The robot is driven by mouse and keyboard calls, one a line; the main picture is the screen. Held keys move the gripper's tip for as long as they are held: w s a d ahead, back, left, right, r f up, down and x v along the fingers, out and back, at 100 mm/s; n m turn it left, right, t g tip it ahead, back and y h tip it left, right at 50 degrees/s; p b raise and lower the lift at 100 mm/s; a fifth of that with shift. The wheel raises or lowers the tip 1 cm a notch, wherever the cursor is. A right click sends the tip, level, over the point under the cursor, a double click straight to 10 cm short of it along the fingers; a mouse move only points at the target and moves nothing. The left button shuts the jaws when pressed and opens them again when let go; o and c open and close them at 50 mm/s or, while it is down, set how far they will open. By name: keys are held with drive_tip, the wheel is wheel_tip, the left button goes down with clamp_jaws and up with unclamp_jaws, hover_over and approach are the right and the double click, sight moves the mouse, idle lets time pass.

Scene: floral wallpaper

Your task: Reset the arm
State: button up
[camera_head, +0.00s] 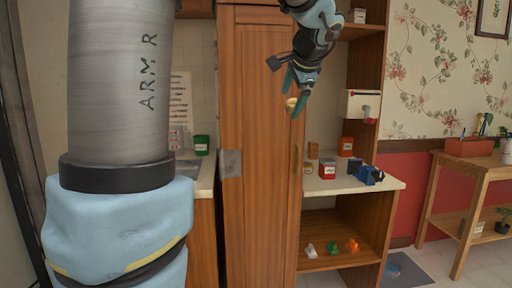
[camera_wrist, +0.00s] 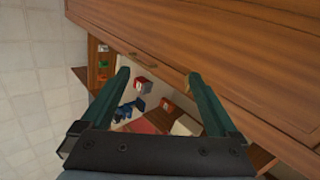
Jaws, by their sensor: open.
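My gripper (camera_head: 296,88) hangs at the top middle of the head view, in front of the tall wooden cabinet (camera_head: 255,150). Its fingers point down. In the wrist view my gripper (camera_wrist: 158,78) shows two green fingers spread wide with nothing between them. A small pale yellow round thing, perhaps the cabinet's knob, shows by the fingertips in the head view; I cannot tell whether it touches them. The large grey and light-blue arm links at the left of the head view are mine.
A white counter (camera_head: 390,184) right of the cabinet holds red-and-white containers and a dark blue object (camera_head: 369,175). A shelf (camera_head: 330,238) below holds small coloured items. A wooden table (camera_head: 468,160) stands right. A white box (camera_head: 358,104) hangs above the counter.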

drive_tip(key=s+a+f+n+g, duration=0.2)
drive_tip(key=s+a+f+n, duration=0.15)
drive_tip(key=f, duration=0.55)
drive_tip(key=s+a+f+n+g, duration=0.2)
drive_tip(key=a+f, duration=0.3)
drive_tip(key=f, duration=0.3)
drive_tip(key=s+a+f+n+g+h, duration=0.1)
drive_tip(key=s+a+f+n, duration=0.3)
drive_tip(key=s+f, duration=0.2)
drive_tip(key=s+a+f+n+g, duration=0.2)
drive_tip(key=s+a+f+n, duration=0.1)
drive_tip(key=s+f, duration=0.4)
drive_tip(key=shift+s+a+f+n+g+h, duration=0.15)
drive_tip(key=shift+s+a+n+g+h, duration=0.05)
drive_tip(key=shift+a+n+g+h, duration=0.2)
idle(0.5)
